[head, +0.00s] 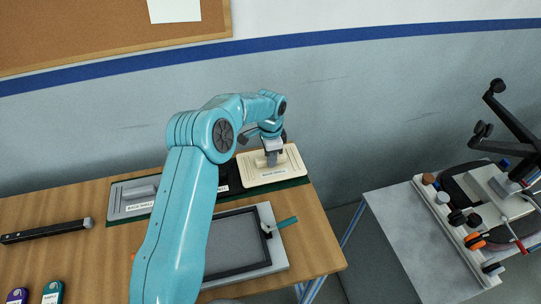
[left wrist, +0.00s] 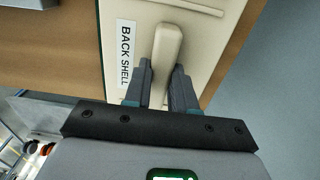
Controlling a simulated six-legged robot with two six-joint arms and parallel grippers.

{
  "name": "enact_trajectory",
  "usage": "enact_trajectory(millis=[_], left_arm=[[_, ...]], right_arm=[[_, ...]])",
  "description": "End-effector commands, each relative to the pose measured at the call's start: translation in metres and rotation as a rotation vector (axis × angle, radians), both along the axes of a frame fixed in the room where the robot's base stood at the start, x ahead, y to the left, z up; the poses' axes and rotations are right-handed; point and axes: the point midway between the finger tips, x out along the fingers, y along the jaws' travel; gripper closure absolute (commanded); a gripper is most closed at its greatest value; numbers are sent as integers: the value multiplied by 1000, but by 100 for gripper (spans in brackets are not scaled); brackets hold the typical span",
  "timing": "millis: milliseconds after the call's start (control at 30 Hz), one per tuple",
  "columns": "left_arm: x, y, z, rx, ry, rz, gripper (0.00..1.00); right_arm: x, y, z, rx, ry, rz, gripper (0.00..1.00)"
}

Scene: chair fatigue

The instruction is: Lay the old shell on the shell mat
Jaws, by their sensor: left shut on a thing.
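A cream shell (head: 287,161) labelled BACK SHELL lies flat at the right end of a dark green mat (head: 296,183) along the table's back edge. I cannot tell whether it rests fully on the mat. My left gripper (head: 272,158) is above it, shut on its raised grip bar. In the left wrist view the fingers (left wrist: 158,88) stand either side of the bar of the cream shell (left wrist: 195,50). A grey shell (head: 130,204) with a similar label lies at the mat's left end. My right gripper is not in view.
A black piece (head: 233,176) lies between the two shells, partly behind my arm. A grey tray (head: 278,254) with a dark framed panel and a teal-handled tool (head: 282,223) is in front. A black bar (head: 45,232) lies left. A second table (head: 400,225) holds chair parts.

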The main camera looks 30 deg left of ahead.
Motion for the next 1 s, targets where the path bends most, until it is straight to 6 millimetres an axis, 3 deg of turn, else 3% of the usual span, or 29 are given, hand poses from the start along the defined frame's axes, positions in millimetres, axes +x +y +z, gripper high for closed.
enact_trajectory(millis=[433,467,533,833,1000], left_arm=[[0,0,-13,1,-1,0,100],[0,0,-12,0,0,0,72],[0,0,-11,0,0,0,50],[0,0,-10,0,0,0,50],[1,0,9,1,-2,0,50]], right_arm=[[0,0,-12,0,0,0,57],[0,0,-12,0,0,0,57],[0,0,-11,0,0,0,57],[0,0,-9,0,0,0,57],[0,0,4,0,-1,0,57]])
